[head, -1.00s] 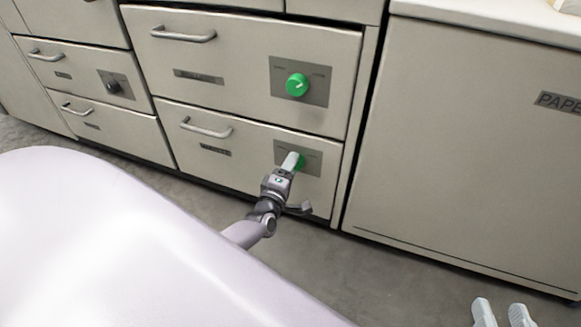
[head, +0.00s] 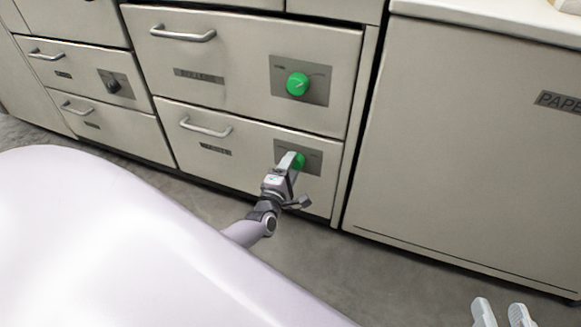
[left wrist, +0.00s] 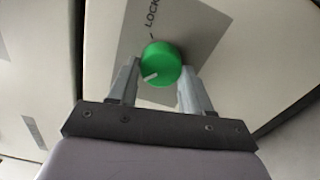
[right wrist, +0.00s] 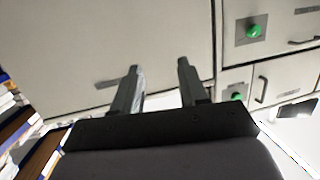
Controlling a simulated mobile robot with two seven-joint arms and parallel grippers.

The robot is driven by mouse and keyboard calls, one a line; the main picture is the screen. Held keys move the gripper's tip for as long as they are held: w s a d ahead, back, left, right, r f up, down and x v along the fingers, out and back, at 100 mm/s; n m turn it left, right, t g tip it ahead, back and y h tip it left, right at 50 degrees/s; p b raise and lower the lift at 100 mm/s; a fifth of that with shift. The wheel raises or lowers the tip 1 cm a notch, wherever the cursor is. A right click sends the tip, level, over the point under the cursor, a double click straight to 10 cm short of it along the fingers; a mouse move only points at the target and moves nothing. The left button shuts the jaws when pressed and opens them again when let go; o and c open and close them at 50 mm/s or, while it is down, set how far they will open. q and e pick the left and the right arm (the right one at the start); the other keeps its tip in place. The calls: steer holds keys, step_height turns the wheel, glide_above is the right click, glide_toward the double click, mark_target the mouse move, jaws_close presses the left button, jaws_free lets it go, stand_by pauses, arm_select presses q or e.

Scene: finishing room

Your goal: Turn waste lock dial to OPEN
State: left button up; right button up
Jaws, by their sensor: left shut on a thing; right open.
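The lower green dial (head: 299,160) sits on a grey plate on the lower drawer (head: 234,161), whose label is too blurred to read. My left gripper (head: 291,161) is shut on this dial. In the left wrist view the fingers (left wrist: 160,80) stand on both sides of the dial (left wrist: 166,60). A white mark on its face points to the lower left there, and a plate label reading LOCK (left wrist: 151,16) lies above it. No OPEN label is visible. My right gripper (head: 505,312) is open and empty at the bottom right, and also shows in the right wrist view (right wrist: 160,75).
A second green dial (head: 297,84) is on the drawer above. A dark dial (head: 113,86) is on a drawer to the left. A large cabinet front (head: 465,150) stands at the right. Bare floor (head: 400,275) lies in front.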

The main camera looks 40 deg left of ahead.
arm_select(q)
steer(key=o, duration=1)
steer(key=shift+p+v, duration=1.45)
steer(key=shift+v, duration=2.15)
arm_select(e)
steer(key=shift+w+a+f+m+g+y, duration=0.15)
steer(key=shift+a+m+g, duration=0.1)
steer(key=shift+a+g, duration=0.15)
steer(key=shift+w+a+f+m+g+y, duration=0.1)
steer(key=shift+w+a+m+g+y, duration=0.05)
steer(key=shift+a+m+g, duration=0.2)
steer(key=shift+r, duration=0.1)
